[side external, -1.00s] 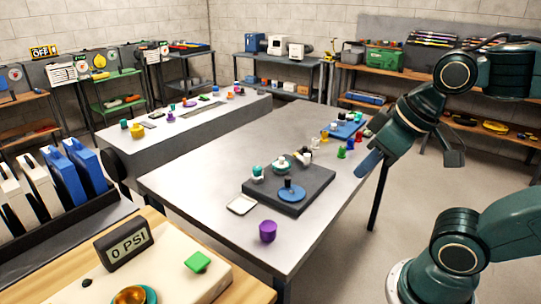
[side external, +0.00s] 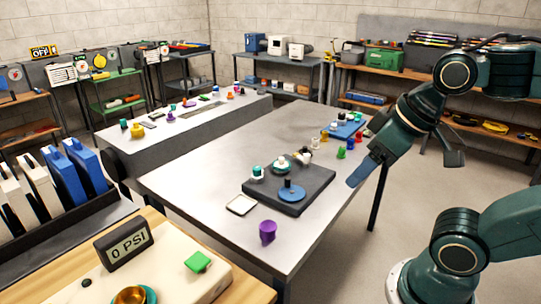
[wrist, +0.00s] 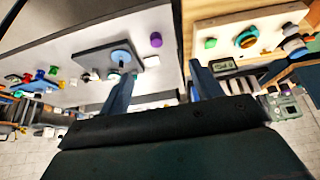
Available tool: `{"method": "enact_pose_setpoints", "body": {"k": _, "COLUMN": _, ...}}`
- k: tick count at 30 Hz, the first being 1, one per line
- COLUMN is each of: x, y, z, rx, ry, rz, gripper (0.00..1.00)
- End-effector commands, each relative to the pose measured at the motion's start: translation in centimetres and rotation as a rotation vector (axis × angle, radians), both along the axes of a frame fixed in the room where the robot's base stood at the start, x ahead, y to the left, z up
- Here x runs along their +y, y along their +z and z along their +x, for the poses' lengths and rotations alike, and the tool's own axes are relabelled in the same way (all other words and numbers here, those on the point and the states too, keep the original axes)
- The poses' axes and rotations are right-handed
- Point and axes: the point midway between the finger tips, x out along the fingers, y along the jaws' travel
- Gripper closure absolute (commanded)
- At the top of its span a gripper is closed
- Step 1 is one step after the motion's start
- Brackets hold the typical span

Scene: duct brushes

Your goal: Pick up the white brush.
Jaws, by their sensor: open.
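A white round piece with a teal and dark top (side external: 281,164) sits at the far edge of a dark mat (side external: 318,192) on the grey table. It looks like the white brush, but it is small and I cannot be sure. A blue disc with a dark upright knob (side external: 291,193) stands on the same mat, and a white piece with a teal top (side external: 257,175) stands at its left corner. My gripper (side external: 358,176) is open and empty, in the air to the right of the mat. In the wrist view its two fingers (wrist: 163,72) are spread apart with nothing between them.
A purple cup (side external: 267,231) and a small white square dish (side external: 241,205) lie near the table's front. Several small coloured pieces and a blue tray (side external: 343,131) are at the far right. The table's left part (side external: 200,170) is clear.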

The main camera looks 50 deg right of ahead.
Motion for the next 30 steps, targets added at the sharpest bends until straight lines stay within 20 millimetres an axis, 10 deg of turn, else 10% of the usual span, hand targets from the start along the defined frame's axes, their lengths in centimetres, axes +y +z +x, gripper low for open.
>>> {"method": "enact_pose_setpoints", "body": {"k": 14, "x": -0.5, "y": 0.9, "z": 1.5, "rx": 0.011, "ry": -0.038, "rz": 0.006, "gripper": 0.35}}
{"method": "enact_pose_setpoints", "body": {"k": 30, "x": -4.7, "y": 3.8, "z": 12.1, "rx": 0.071, "ry": -0.278, "rz": 0.038, "gripper": 0.35}}
